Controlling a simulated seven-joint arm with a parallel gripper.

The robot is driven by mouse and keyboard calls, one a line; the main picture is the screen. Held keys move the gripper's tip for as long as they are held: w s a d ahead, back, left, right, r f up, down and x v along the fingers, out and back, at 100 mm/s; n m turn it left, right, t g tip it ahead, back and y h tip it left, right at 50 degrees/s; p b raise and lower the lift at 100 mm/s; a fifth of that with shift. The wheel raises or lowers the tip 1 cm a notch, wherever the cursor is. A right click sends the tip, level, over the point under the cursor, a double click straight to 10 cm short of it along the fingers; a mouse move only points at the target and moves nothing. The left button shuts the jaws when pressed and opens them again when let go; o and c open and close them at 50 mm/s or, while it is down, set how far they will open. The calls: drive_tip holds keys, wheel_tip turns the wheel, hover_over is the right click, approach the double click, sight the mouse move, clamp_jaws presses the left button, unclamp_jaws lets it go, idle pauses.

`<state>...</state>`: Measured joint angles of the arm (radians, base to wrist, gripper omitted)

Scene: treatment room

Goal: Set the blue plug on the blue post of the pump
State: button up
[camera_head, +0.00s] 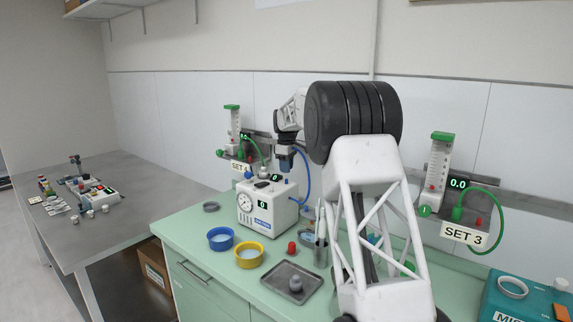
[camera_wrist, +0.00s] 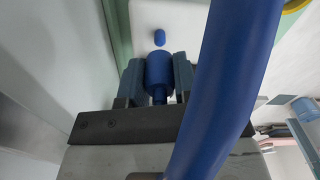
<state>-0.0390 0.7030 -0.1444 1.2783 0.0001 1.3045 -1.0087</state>
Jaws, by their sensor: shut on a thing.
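My gripper (camera_head: 285,160) is above the rear right part of the white pump (camera_head: 264,210) in the head view. In the wrist view, my gripper (camera_wrist: 157,66) is shut on the blue plug (camera_wrist: 159,72), a thick cylinder with a narrower neck toward me. A blue post (camera_wrist: 159,37) stands on the white pump top (camera_wrist: 185,14), just beyond the plug's end and nearly in line with it. Plug and post look apart; the height between them is hard to tell. A blue hose (camera_wrist: 225,80) crosses the wrist view and hides part of the right side.
A blue ring-shaped dish (camera_head: 221,238) and a yellow one (camera_head: 249,255) stand in front of the pump. A wall unit labelled SET (camera_head: 233,125) stands behind.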

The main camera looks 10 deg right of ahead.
drive_tip(key=shift+f, duration=0.95)
drive_tip(key=shift+f, duration=1.55)
idle(2.9)
drive_tip(key=o, duration=1)
drive_tip(key=shift+r, duration=0.15)
drive_tip(key=shift+r, duration=3.35)
